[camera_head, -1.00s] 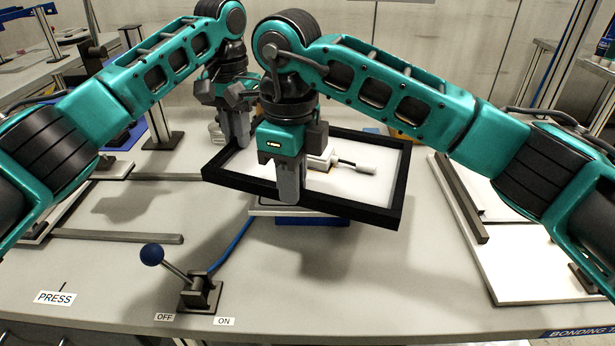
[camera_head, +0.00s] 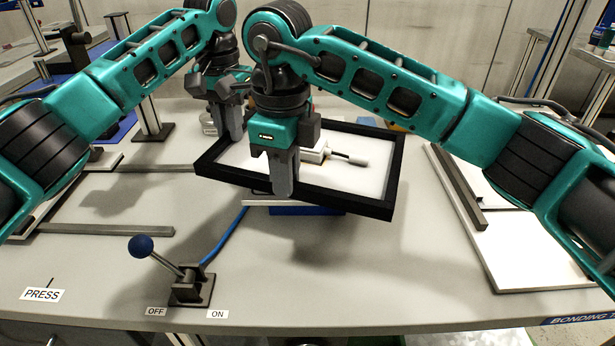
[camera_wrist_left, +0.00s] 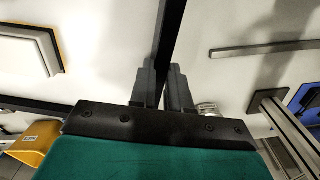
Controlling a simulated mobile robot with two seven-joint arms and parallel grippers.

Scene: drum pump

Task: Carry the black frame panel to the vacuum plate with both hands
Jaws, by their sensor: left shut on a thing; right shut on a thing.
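The black frame panel (camera_head: 345,204) is a dark rectangular frame, held level above the table in the head view. A white surface fills its opening, with a pale block and dark handle there; I cannot tell whether this belongs to the panel. My left gripper (camera_head: 233,132) is shut on its left bar, towards the back. My right gripper (camera_head: 284,185) is shut on its near bar. In the left wrist view, my left fingers (camera_wrist_left: 165,88) grip the black bar. A white edge (camera_head: 262,202) over a blue base (camera_head: 305,211) shows beneath; this may be the vacuum plate, mostly hidden.
A blue-knobbed lever (camera_head: 140,244) stands at the front, with OFF and ON labels and a blue hose. White boards with a dark rail (camera_head: 458,190) lie at the right. Grey bars (camera_head: 105,231) lie at the left. The table front between lever and boards is clear.

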